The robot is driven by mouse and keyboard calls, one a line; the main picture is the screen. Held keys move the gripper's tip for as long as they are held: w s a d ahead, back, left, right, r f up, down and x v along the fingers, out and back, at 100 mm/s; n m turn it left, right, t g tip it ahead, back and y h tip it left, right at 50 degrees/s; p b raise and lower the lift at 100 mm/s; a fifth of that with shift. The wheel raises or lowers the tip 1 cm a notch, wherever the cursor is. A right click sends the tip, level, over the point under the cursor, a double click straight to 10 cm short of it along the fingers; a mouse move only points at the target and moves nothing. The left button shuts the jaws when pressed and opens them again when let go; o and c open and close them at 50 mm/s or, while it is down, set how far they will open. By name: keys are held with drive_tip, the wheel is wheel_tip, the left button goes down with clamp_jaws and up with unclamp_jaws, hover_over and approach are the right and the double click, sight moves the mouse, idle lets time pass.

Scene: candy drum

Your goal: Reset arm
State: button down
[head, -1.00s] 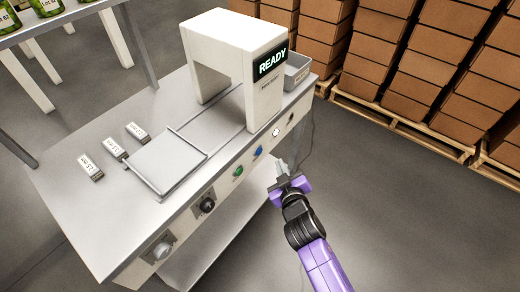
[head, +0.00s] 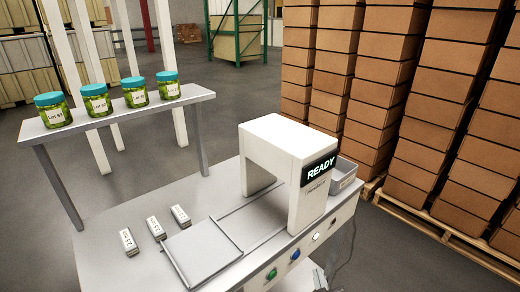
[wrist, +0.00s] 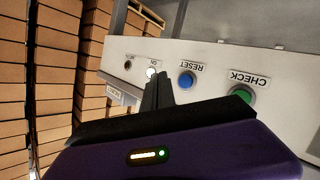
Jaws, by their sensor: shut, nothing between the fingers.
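My gripper (wrist: 158,92) is shut and empty in the wrist view, its dark fingertips close together in front of the machine's front panel. The fingertips overlap the panel near the white ON button (wrist: 151,73); I cannot tell whether they touch it. The blue RESET button (wrist: 186,81) and the green CHECK button (wrist: 241,94) are to their right, with labels upside down. In the head view the white machine (head: 290,160) has a display (head: 318,167) reading READY.
Several jars with teal lids (head: 95,100) stand on a raised shelf (head: 120,118). Three small labelled blocks (head: 157,228) lie on the table beside a flat plate (head: 202,252). A grey bin (head: 343,172) is behind the machine. Stacked cartons (head: 395,80) on pallets line the right.

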wheel_tip(320, 180, up, 4)
drive_tip(key=a+t+y, duration=0.1)
drive_tip(key=s+r+m, duration=0.1)
drive_tip(key=s+r, duration=0.2)
drive_tip(key=s, duration=1.1)
drive_tip(key=s+r+m, duration=0.1)
drive_tip(key=s+r, duration=0.3)
drive_tip(key=s, duration=0.9)
drive_tip(key=s+r+m, duration=0.2)
drive_tip(key=s+r, duration=0.1)
drive_tip(key=s, duration=1.1)
drive_tip(key=shift+s+d+r+g+y, duration=0.3)
drive_tip(key=shift+d+r+g+y, duration=0.1)
